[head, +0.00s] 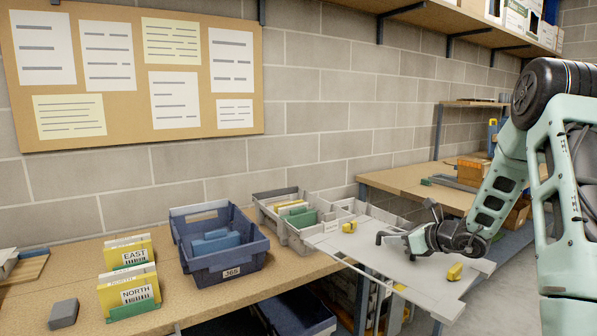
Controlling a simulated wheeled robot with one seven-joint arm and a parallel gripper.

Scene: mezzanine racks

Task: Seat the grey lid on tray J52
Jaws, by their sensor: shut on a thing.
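The grey lid (375,252) is a wide flat panel with yellow clips, one at its left part (349,227) and one at its right (454,271). My gripper (398,247) is over the middle of the lid and shut on it. The lid reaches past the bench's right end, over the gap. A grey tray (272,222) holding cards and green pieces stands on the bench just left of the lid. The lid's left edge overlaps it in the picture; I cannot tell whether they touch. I cannot read J52 on any tray.
A blue bin (223,270) with blue pieces stands left of the grey tray. Yellow EAST (133,254) and NORTH (133,294) card stacks and a grey block (63,313) lie on the bench (210,307). A second bench (410,187) stands behind, and a shelf (440,18) hangs above.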

